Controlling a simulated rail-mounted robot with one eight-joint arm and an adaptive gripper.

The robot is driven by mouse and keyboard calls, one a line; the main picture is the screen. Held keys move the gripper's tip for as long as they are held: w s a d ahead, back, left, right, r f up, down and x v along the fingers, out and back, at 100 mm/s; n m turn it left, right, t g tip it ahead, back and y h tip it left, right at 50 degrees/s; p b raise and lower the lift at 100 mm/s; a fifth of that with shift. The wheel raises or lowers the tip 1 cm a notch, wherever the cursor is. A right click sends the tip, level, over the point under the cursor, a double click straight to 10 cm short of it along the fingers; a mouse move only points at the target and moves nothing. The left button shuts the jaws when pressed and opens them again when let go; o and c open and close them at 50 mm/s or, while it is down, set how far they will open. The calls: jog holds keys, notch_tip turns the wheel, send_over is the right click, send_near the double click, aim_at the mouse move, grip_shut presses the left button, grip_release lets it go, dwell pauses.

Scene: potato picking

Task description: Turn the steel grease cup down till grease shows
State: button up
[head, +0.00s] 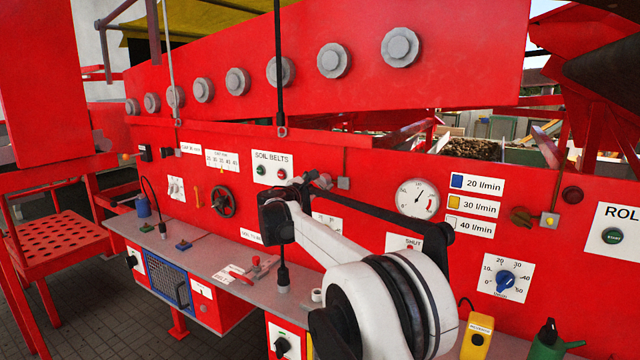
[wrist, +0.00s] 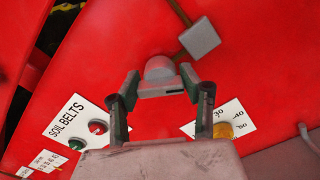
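In the wrist view a rounded grey knob, which looks like the steel grease cup (wrist: 159,67), sits on the red panel just beyond my fingertips. In the head view a small grey shape by my fingertips, likely the same cup (head: 323,181), is partly hidden by my arm. My gripper (wrist: 160,85) points at the panel with its fingers apart, and it shows from behind in the head view (head: 303,183). A pale grey piece with a dark slot lies between the fingertips. I cannot tell whether the fingers touch it. No grease is visible.
A grey square box (wrist: 200,38) on a brown pipe is close beside the fingertips. The soil belts plate (head: 272,168) is left of my gripper; a pressure gauge (head: 418,198) is to the right. A grey shelf (head: 215,256) with red-handled tools runs below.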

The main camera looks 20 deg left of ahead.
jog(key=shift+c, duration=1.4)
jog(key=shift+m, duration=0.3)
jog(key=m+b, duration=0.3)
jog(key=m, duration=0.1)
jog(key=shift+f, duration=0.2)
jog(key=m+b, duration=0.1)
jog(key=m, duration=0.3)
jog(key=shift+d+b, duration=0.1)
jog(key=shift+b, duration=0.2)
jog(key=shift+m+b, duration=0.4)
jog(key=shift+m, duration=1.2)
jog(key=o, duration=1.2)
